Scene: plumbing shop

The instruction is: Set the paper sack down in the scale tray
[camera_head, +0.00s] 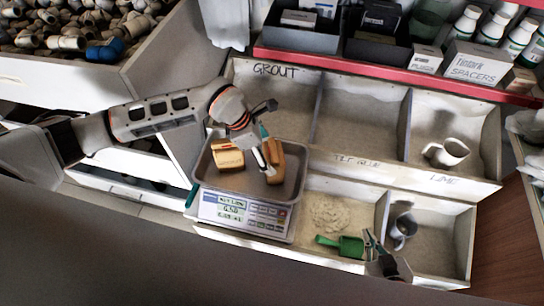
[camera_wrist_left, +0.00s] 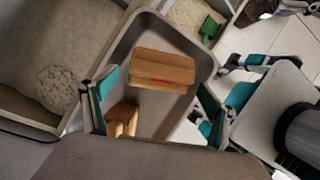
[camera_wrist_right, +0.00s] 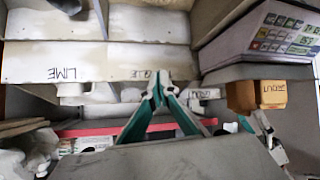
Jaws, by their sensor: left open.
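The scale tray (camera_head: 205,180) is a grey metal pan on the scale (camera_head: 243,213). A brown paper sack (camera_head: 229,156) with a printed label rests in its left part, and a second brown package (camera_head: 276,160) is at its right. In the left wrist view both lie inside the pan: a larger package (camera_wrist_left: 163,70) with a red line and a smaller one (camera_wrist_left: 122,120). My left gripper (camera_head: 270,165) is open over the tray, beside the right-hand package; its fingers (camera_wrist_left: 157,98) are apart with nothing clasped. My right gripper (camera_head: 373,243) is near the green scoop, fingertips (camera_wrist_right: 159,88) together and empty.
The green scoop (camera_head: 341,246) lies in a powder bin right of the scale. A metal cup (camera_head: 403,230) and a white jug (camera_head: 447,152) sit in other bins. A red-edged shelf (camera_head: 400,70) with boxes and bottles runs behind. Pipe fittings (camera_head: 65,30) fill a bin at upper left.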

